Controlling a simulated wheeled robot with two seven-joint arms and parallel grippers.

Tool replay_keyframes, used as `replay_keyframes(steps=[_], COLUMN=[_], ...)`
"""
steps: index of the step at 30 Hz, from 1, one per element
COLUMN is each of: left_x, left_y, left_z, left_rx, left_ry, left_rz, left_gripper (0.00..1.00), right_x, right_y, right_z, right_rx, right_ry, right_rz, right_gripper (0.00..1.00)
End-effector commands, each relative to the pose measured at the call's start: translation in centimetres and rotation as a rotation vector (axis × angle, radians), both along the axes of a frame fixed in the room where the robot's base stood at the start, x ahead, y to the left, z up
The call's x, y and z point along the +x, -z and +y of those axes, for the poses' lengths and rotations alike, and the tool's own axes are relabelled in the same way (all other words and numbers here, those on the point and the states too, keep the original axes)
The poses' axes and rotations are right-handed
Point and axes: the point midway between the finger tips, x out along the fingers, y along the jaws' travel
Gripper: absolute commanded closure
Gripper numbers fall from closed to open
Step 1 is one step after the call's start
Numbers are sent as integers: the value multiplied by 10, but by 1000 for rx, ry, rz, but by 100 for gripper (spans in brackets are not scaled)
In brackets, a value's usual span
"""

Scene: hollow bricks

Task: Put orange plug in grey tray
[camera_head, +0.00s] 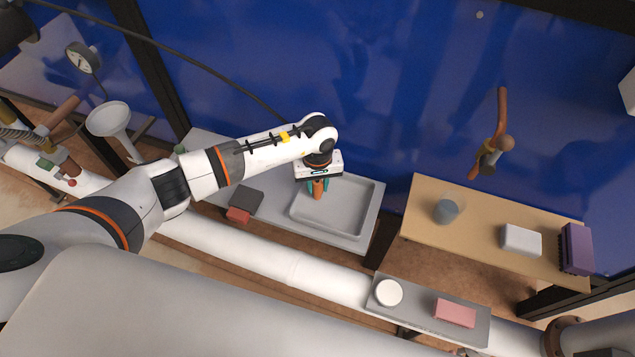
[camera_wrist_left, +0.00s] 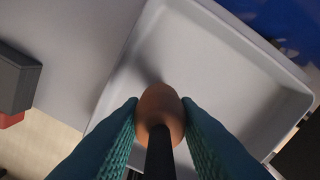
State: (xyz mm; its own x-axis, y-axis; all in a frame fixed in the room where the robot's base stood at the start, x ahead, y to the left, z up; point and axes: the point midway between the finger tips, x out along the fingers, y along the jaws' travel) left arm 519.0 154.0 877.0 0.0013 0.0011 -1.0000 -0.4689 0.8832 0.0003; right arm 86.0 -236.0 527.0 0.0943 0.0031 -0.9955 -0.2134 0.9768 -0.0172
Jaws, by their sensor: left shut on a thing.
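The orange plug (camera_head: 318,192) is held between the teal fingertips of my left gripper (camera_head: 318,185). The plug also shows in the left wrist view (camera_wrist_left: 160,108), with a dark shaft towards the camera. The grey tray (camera_head: 345,234) lies on a grey table; its rim and floor also show in the left wrist view (camera_wrist_left: 215,75). My left gripper is shut on the plug, over the left part of the tray. How far the plug is above the tray floor I cannot tell. My right gripper does not show.
A dark grey block (camera_head: 246,201) and a red block (camera_head: 238,215) lie left of the tray. A wooden table (camera_head: 480,225) at right bears a grey cup (camera_head: 446,211), a white block (camera_head: 520,240) and a purple block (camera_head: 577,248). A large white pipe (camera_head: 270,258) runs in front.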

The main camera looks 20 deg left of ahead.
Motion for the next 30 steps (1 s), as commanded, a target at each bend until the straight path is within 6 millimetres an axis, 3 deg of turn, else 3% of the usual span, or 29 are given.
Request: replay_keyframes(steps=[1, 4, 15, 17, 30], left_x=[0, 0, 0, 1, 1], left_y=[1, 0, -5, -8, -95], left_z=[0, 0, 0, 0, 0], left_rx=[0, 0, 0, -1, 1], left_ry=[0, 0, 0, 1, 1], left_rz=[0, 0, 0, -4, -5], left_gripper=[67, 51, 50, 50, 50], right_x=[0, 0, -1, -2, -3], right_y=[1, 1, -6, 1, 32], right_z=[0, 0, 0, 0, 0], right_rx=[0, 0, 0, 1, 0], right_ry=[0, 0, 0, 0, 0], right_rz=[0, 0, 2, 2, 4], right_gripper=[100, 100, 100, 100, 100])
